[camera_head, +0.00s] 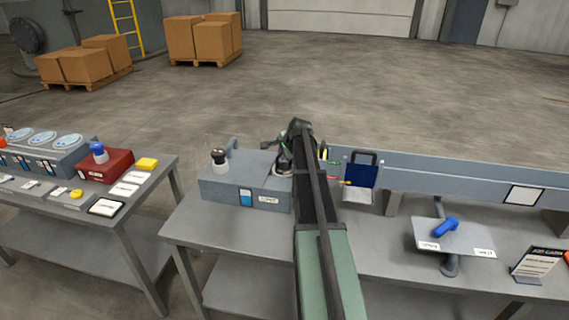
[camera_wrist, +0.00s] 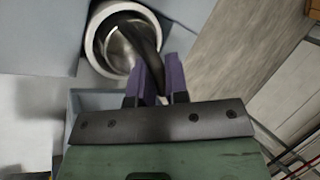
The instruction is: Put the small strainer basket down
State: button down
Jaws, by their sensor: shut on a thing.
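In the wrist view my gripper (camera_wrist: 161,72) points at a round pale rim (camera_wrist: 93,45) with the metallic small strainer basket (camera_wrist: 118,50) inside it. A dark curved handle runs from the basket to between my purple fingers, which are shut on it. I cannot tell whether the basket rests in the rim or hangs in it. In the head view my gripper (camera_head: 285,160) is over the right end of a grey box (camera_head: 225,188) on the middle table; my arm hides most of the basket there.
A black knob with a white collar (camera_head: 219,158) stands on the box's left part. Right of my arm are a dark blue holder (camera_head: 360,176) and a long grey beam (camera_head: 440,175). A plate (camera_head: 430,242) bears a blue object (camera_head: 446,226). The left table (camera_head: 135,212) holds a red box (camera_head: 105,166).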

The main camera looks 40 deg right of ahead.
jog(key=shift+r, duration=0.15)
jog(key=shift+f, duration=0.3)
jog(key=c, duration=1.1)
grip_release()
jog(key=shift+r, duration=0.25)
jog(key=p+v, duration=1)
jog(key=v, duration=0.2)
jog(key=shift+r, duration=0.1)
